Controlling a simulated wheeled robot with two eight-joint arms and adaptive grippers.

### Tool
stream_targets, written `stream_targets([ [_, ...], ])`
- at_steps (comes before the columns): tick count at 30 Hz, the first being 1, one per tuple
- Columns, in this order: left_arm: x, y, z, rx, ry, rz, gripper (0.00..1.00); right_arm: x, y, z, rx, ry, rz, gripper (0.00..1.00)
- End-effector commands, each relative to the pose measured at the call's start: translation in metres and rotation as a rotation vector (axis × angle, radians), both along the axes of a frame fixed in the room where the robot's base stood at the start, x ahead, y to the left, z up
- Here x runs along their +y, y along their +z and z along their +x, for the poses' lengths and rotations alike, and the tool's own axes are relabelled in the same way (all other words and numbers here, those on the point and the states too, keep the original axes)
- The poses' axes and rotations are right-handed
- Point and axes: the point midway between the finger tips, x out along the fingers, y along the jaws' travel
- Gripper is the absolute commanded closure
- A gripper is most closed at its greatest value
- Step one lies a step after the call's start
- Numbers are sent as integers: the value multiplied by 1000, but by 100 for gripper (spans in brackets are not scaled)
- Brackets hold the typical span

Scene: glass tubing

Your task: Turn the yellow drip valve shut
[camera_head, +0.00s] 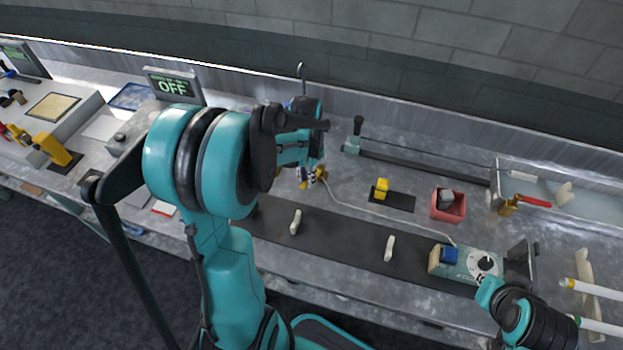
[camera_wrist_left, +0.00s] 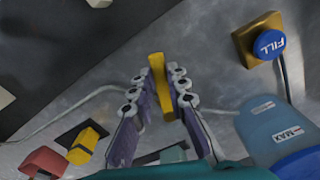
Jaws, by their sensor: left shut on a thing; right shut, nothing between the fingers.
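The yellow drip valve shows as a narrow yellow bar (camera_wrist_left: 158,72) in the left wrist view. My left gripper (camera_wrist_left: 157,84) is shut on it, with a finger on each side. In the head view my left gripper (camera_head: 312,176) is over the back of the bench, and my own arm partly hides it; a bit of yellow (camera_head: 322,174) shows at its fingertips. How far the valve is turned cannot be told. My right gripper (camera_head: 488,293) is shut and empty at the lower right, close to the teal dial box (camera_head: 484,263).
A blue vessel (camera_wrist_left: 268,132) marked MAX and a blue FILL button (camera_wrist_left: 269,44) are close to my left gripper. A yellow block (camera_head: 381,187) on a black pad and a red bin (camera_head: 449,205) stand to the right. A thin tube runs to the dial box.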

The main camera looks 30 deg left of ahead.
Motion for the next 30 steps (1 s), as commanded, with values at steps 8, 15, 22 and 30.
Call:
stream_targets([
  [8,18,0,5,1,-259,0,100,0,-2,0,0,0,0,100],
  [15,32,0,12,1,-487,0,100,0,-3,0,0,0,0,100],
  [22,43,0,23,1,-706,0,100,0,-3,0,0,0,0,100],
  [30,52,0,36,1,-941,0,100,0,-3,0,0,0,0,100],
])
